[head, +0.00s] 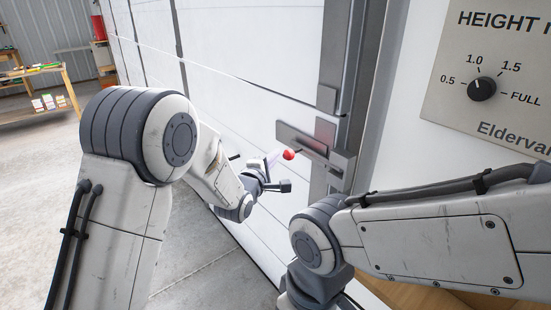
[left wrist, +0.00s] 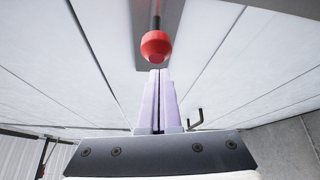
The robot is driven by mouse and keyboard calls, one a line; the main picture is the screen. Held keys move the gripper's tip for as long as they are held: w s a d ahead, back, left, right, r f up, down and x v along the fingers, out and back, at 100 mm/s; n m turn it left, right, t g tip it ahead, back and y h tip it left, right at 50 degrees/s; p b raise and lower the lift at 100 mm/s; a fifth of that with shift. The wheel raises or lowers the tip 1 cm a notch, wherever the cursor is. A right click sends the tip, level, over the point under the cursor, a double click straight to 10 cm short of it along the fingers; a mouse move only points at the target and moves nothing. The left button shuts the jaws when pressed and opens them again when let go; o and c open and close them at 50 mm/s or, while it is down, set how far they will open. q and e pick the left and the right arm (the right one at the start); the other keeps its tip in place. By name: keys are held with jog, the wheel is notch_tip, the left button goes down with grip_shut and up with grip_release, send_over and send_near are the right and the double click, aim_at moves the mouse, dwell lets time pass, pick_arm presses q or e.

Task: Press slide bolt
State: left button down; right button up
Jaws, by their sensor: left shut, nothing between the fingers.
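The slide bolt (head: 306,145) is a grey metal bolt and plate on the white garage door, close to the door's right-hand frame. Its red ball knob (head: 289,154) sticks out from it on a dark stem. My left gripper (head: 273,157) is shut and empty, with its pale fingertips just left of the knob. In the left wrist view the shut lilac fingers (left wrist: 159,75) point at the red knob (left wrist: 156,46), their tips just below it. I cannot tell whether they touch it. My right gripper is not in view; only my right arm shows.
The white panelled door (head: 245,50) fills the middle. A control panel with a black dial (head: 482,89) is on the wall at right. A wooden table (head: 35,78) stands far back left. The concrete floor (head: 45,150) at left is clear.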

pick_arm(q)
jog(key=s+a+b, duration=0.1)
jog(key=s+a, duration=0.5)
jog(key=s, duration=0.1)
jog(key=shift+s, duration=0.2)
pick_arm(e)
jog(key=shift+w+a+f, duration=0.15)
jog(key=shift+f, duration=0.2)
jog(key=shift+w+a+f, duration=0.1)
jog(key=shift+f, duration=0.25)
